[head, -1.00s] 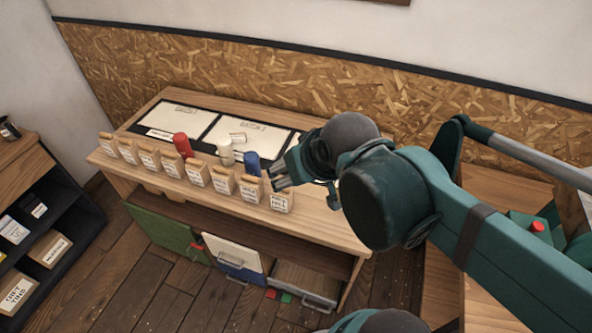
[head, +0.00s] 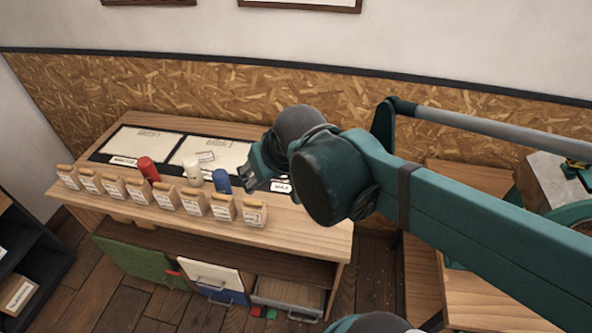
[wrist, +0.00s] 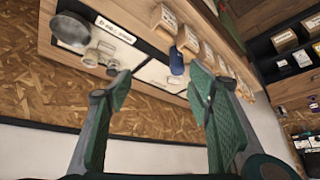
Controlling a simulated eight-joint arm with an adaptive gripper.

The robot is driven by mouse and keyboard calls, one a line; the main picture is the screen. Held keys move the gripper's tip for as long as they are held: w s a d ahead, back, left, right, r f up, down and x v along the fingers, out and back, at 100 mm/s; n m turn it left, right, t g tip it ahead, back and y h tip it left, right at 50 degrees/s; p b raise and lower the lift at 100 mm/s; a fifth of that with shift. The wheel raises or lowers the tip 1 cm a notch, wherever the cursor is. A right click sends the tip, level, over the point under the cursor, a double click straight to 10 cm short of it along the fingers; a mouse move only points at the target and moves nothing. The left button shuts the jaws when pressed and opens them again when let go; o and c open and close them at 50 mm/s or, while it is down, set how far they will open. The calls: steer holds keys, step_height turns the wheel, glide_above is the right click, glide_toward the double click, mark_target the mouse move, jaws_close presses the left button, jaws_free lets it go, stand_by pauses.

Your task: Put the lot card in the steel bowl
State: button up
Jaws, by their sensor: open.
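A small pale card (head: 205,156), which may be the lot card, lies on the middle white panel of the counter in the head view; its print is too small to read. A round grey metal dish (wrist: 70,29), likely the steel bowl, shows at upper left in the wrist view; in the head view I cannot see it, and my arm covers that part of the counter. My gripper (head: 266,180) is above the counter, right of the blue jar. In the wrist view, my gripper (wrist: 160,78) is open with nothing between its fingers.
A red jar (head: 148,169), a white jar (head: 192,172) and a blue jar (head: 222,181) stand behind a row of several labelled bags (head: 165,195) on the counter's front (head: 290,232). A drawer (head: 287,297) below is open. Pale cups (wrist: 100,53) stand near the dish.

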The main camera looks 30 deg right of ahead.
steer(key=w+d+f+m+g+h+b, duration=0.1)
steer(key=w+d+f+m, duration=0.1)
steer(key=w+d+f, duration=0.3)
steer(key=w+d+f+m+g+h+b, duration=0.1)
steer(key=w+d+f+m, duration=0.1)
steer(key=w+d, duration=0.45)
steer(key=w+d+f+m, duration=0.2)
steer(key=w+d+f, duration=0.3)
steer(key=f, duration=0.3)
steer(key=w+d+f+m+g+b, duration=0.1)
steer(key=w+d+f+m, duration=0.1)
steer(key=w+d+f, duration=0.3)
steer(key=shift+w+d+f+g+h, duration=0.3)
steer(key=shift+d+f, duration=0.4)
steer(key=shift+f, duration=1.35)
steer(key=shift+s, duration=0.1)
steer(key=shift+x, duration=1.25)
steer(key=shift+f+b, duration=0.1)
steer(key=shift+b, duration=0.2)
steer(key=shift+x, duration=2.5)
